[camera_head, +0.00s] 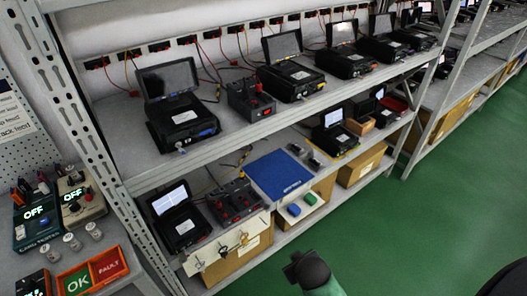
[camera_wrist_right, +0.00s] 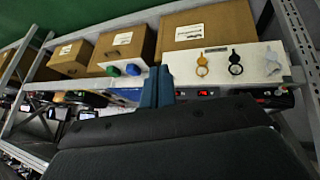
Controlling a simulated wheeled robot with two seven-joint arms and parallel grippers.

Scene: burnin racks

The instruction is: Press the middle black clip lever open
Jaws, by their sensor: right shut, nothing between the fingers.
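On the lower shelf, a white panel (camera_head: 216,262) carries a row of three clips with ring-shaped levers. The wrist view shows the panel (camera_wrist_right: 215,86) upside down. There the black clip lever (camera_wrist_right: 236,66) is in the middle, between a yellow one (camera_wrist_right: 202,69) and a pale grey one (camera_wrist_right: 271,64). The black lever also shows in the head view (camera_head: 222,251). My right gripper (camera_wrist_right: 159,72) is shut and empty, its blue fingers together, appearing left of the yellow lever. Contact cannot be judged. My left gripper is not in view.
Green and blue pieces (camera_head: 300,206) sit beside the panel, near a blue mat (camera_head: 280,175). Cardboard boxes (camera_head: 362,166) stand on the bottom shelf. A grey rack post (camera_head: 95,140) rises left of the panel. The green floor (camera_head: 420,230) in front is clear.

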